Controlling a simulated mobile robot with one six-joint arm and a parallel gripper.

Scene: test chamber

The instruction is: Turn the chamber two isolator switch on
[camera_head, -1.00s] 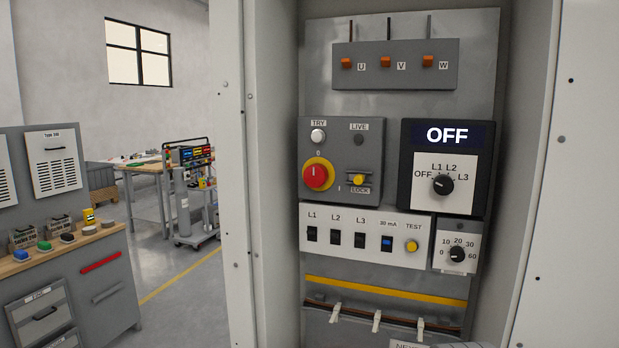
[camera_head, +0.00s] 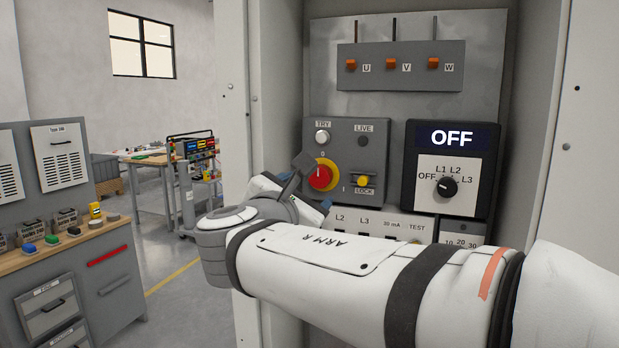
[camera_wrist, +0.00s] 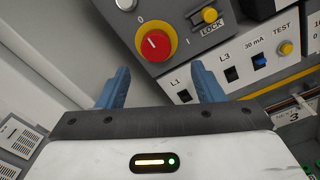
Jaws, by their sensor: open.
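The isolator switch (camera_head: 322,175) is a red rotary knob on a yellow ring, on a grey panel with 0 and I marks. In the wrist view the red knob (camera_wrist: 155,45) shows a white pointer line directed toward the 0 mark. My gripper (camera_wrist: 158,88) is open and empty, its two blue fingers apart. The knob lies beyond the fingertips, between them and not touched. In the head view my gripper is at the lower left of the knob, partly hidden by my arm. A yellow LOCK knob (camera_head: 363,181) sits right of the isolator.
Above are a TRY button (camera_head: 322,137) and a dark LIVE lamp (camera_head: 363,142). To the right a display (camera_head: 451,138) reads OFF over a black selector knob (camera_head: 447,187). Breaker switches (camera_wrist: 184,96) lie below, near the right finger. Cabinet side walls (camera_head: 275,90) bound the panel.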

